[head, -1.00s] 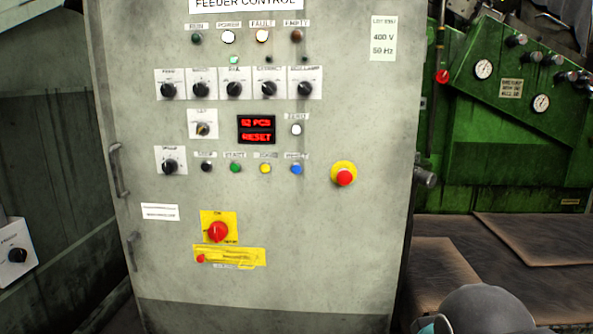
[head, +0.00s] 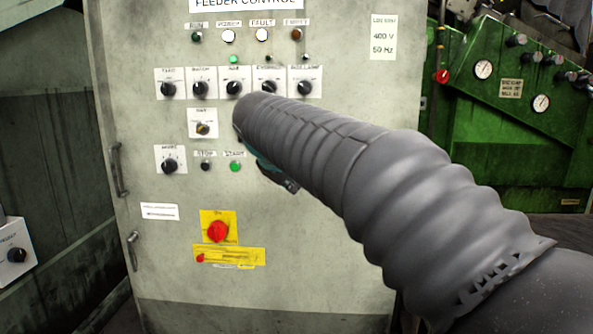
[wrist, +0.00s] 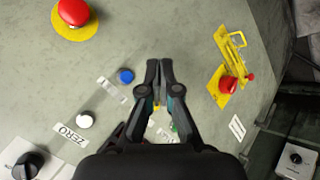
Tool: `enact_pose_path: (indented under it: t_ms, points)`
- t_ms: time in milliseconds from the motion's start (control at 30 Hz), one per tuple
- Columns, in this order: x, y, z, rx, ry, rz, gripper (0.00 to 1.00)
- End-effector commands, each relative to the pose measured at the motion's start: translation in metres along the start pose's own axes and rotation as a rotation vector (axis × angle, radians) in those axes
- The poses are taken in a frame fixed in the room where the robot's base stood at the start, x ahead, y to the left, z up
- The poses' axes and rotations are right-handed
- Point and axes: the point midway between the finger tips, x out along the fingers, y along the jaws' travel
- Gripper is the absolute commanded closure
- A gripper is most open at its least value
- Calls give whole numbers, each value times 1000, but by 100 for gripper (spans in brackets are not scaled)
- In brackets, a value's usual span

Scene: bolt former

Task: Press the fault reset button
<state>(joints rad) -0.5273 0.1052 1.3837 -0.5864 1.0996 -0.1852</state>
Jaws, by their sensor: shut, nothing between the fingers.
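The blue reset button (wrist: 126,75) sits on the grey panel in the wrist view, just left of my fingertips. In the head view my arm hides it. My gripper (wrist: 159,66) is shut and empty, with its fingers pointing at the panel between the blue button and the yellow main switch. A gap shows between the blue button and the fingers in the picture; I cannot tell how far the tips are from the panel. The fault lamp (head: 262,35) glows on the feeder control cabinet (head: 330,280).
The red emergency stop (wrist: 74,12) on its yellow disc and the white zero button (wrist: 85,121) are near the blue button. The main switch (head: 218,231) has a protruding yellow bracket (wrist: 232,45). A green start button (head: 235,167) and several knobs share the panel.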

Motion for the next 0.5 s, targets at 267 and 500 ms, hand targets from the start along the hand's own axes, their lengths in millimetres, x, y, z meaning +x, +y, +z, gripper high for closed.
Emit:
enact_pose_path:
  t_ms: [267,500]
  points:
    - [0,0,0,0,0,0,100]
    - [6,6,-6,-1,-2,-1,100]
